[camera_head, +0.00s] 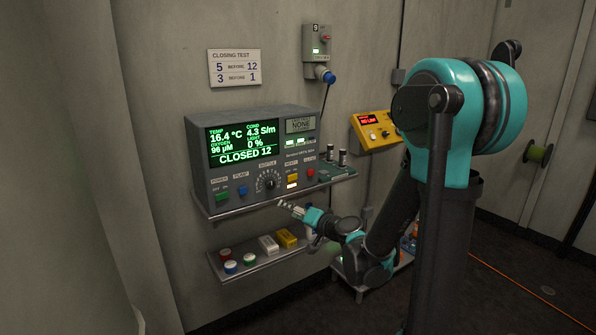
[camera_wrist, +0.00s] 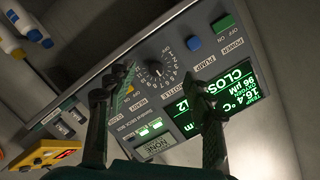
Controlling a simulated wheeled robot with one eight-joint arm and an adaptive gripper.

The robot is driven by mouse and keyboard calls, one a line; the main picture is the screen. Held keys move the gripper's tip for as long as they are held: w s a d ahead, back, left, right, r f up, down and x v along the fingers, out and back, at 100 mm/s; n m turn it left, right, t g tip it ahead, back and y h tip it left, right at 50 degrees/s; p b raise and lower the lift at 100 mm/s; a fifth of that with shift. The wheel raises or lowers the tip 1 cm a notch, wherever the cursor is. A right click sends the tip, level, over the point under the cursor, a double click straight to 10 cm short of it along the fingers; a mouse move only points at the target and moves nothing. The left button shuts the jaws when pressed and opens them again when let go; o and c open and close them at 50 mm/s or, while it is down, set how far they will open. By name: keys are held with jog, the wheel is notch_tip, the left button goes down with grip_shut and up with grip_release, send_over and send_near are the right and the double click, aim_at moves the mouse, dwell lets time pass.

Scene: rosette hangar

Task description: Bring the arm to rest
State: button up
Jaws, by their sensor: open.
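My gripper (camera_head: 290,208) is in front of the lower right part of a grey control unit (camera_head: 203,172) on a wall shelf. In the wrist view its two dark fingers (camera_wrist: 160,92) are apart, with nothing between them but the unit's panel behind. My arm is bent, reaching from the right toward the unit. A rotary dial (camera_head: 268,181) shows left of the gripper in the head view, and also in the wrist view (camera_wrist: 156,72).
A lower shelf (camera_head: 262,262) holds several coloured buttons and small blocks. A yellow box (camera_head: 374,130) with a red display is on the wall to the right. A sign (camera_head: 234,68) reads "CLOSING TEST". An orange cable (camera_head: 530,299) crosses the floor at right.

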jog(key=s+d+f+g+h, duration=0.4)
jog(key=s+d+f, duration=0.3)
jog(key=s+d, duration=0.4)
jog(key=s+d+f+n+g+h, duration=0.1)
jog(key=s+d+f+g+h, duration=0.3)
jog(key=s+d+f+h, duration=0.2)
jog(key=s+d+f, duration=0.2)
jog(key=s+d, duration=0.2)
jog(key=s, duration=0.2)
jog(key=shift+s+d, duration=0.25)
jog(key=shift+d, duration=0.1)
jog(key=shift+c, duration=0.5)
grip_shut()
